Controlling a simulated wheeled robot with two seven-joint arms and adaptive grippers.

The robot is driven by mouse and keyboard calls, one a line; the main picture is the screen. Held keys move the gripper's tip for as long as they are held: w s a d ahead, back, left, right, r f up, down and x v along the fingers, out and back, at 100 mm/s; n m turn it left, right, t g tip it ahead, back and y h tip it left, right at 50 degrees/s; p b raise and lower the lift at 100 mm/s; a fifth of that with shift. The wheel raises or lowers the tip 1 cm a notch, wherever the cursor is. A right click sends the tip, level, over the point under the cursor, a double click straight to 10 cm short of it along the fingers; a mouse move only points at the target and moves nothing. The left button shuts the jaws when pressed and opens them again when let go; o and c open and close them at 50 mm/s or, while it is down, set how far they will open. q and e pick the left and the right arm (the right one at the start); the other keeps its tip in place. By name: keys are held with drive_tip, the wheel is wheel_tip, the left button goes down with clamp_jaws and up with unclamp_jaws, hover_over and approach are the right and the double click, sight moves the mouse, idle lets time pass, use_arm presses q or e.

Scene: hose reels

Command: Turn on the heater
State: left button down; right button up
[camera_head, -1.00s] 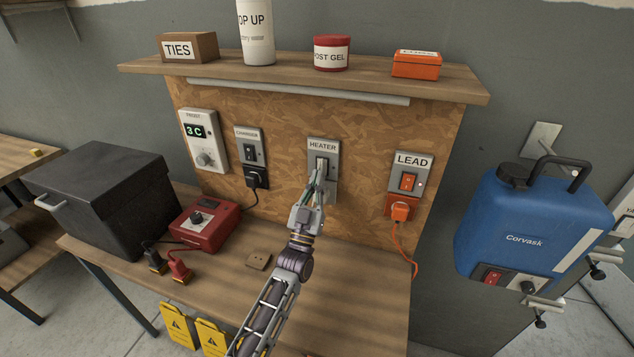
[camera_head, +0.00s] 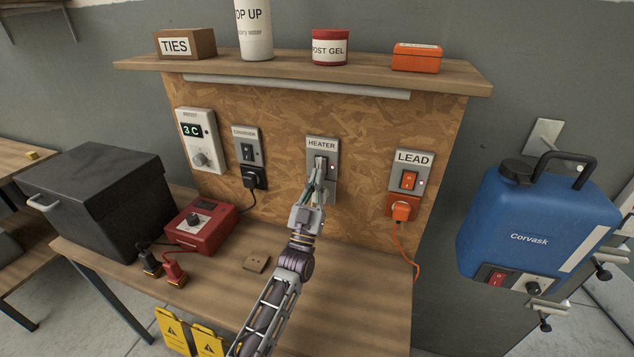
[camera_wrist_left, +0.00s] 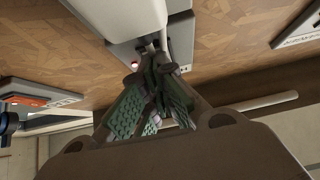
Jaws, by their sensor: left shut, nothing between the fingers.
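The heater switch plate (camera_head: 322,146) is grey, labelled HEATER, and fixed to the chipboard panel. Its dark rocker is partly covered by my left fingers. The lower part of the plate is hidden behind the gripper. My right gripper is not in view.
Left of the heater are a second switch (camera_head: 247,146) and a white thermostat (camera_head: 197,138) reading 3C. Right is the LEAD switch (camera_head: 411,172) with an orange plug (camera_head: 401,210). A shelf (camera_head: 300,75) overhangs the panel. A red box (camera_head: 200,223) stands on the bench.

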use_arm(q)
drive_tip(key=v, duration=1.2)
idle(0.3)
idle(0.5)
